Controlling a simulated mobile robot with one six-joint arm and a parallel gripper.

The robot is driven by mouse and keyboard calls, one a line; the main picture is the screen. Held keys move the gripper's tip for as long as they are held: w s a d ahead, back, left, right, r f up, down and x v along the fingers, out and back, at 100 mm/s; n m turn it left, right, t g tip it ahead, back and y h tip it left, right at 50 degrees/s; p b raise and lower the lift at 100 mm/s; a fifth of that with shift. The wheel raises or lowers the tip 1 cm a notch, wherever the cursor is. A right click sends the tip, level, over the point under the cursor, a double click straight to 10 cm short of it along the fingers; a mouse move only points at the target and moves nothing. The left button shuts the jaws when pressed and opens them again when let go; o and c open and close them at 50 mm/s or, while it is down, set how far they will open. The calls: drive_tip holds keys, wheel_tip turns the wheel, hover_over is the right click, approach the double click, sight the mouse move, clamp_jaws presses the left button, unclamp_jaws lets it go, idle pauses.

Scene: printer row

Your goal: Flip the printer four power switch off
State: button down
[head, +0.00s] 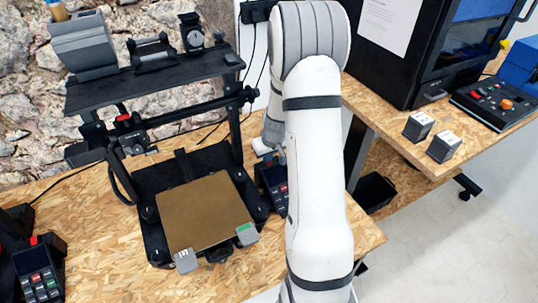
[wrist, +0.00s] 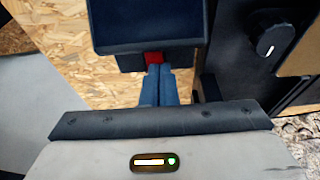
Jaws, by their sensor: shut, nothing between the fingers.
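In the wrist view a red power switch (wrist: 153,58) sits on the lower edge of a dark control box (wrist: 150,25). My gripper (wrist: 158,70) is shut and empty. Its blue-grey fingertips are right at the switch and overlap its lower edge; I cannot tell whether they touch it. Which way the switch is set does not show. In the head view the printer (head: 207,210) has a gold-brown bed, and a control box with a keypad (head: 275,178) stands at its right, partly behind my white arm. My fingers are hidden there. No printer number is readable.
A black shelf (head: 155,80) with devices rises over the printer. Another control box (head: 37,278) is at the lower left. A right-hand table holds a black enclosure (head: 400,85), two small boxes (head: 444,147) and a control panel (head: 497,103). A dark round knob (wrist: 272,42) is right of my fingers.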

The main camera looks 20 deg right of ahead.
drive_tip(key=shift+s, duration=0.2)
drive_tip(key=shift+r, duration=0.1)
drive_tip(key=shift+r, duration=0.3)
drive_tip(key=s+v, duration=0.1)
drive_tip(key=v, duration=1.2)
drive_tip(key=shift+s, duration=0.25)
drive_tip(key=shift+f, duration=0.15)
drive_tip(key=s+a+r, duration=0.5)
drive_tip(key=s+a, duration=0.2)
drive_tip(key=s, duration=0.3)
drive_tip(key=s+a+r, duration=0.5)
drive_tip(key=s+a, duration=0.2)
drive_tip(key=s, duration=0.3)
